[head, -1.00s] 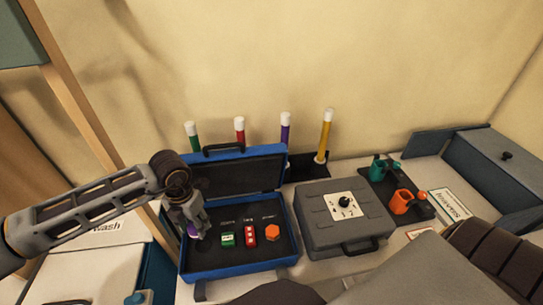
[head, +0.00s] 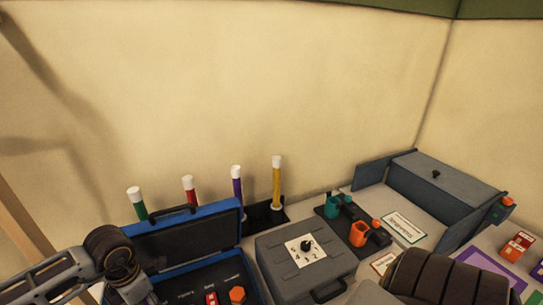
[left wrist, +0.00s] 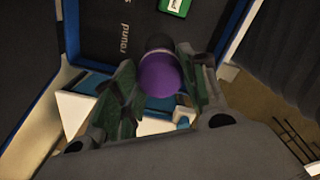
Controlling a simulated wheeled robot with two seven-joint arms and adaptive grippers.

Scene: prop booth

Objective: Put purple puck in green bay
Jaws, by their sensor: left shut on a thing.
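The purple puck (left wrist: 160,76) is between the fingers of my left gripper (left wrist: 160,88), which is shut on it. A dark round part sits against its far side. The blue case (head: 210,218) stands open, with its dark foam and a "round" label in the left wrist view. My left gripper (head: 132,288) is at the case's left side in the head view, its fingertips and the puck cut off or hidden there. A small piece of green surface (head: 533,297) shows at the bottom right edge; I cannot tell if it is the green bay. My right gripper is not in view.
A grey case with a dial (head: 300,262) stands right of the blue case. Behind are several coloured tubes with white caps. A purple mat (head: 490,268) and red blocks (head: 517,246) are at far right.

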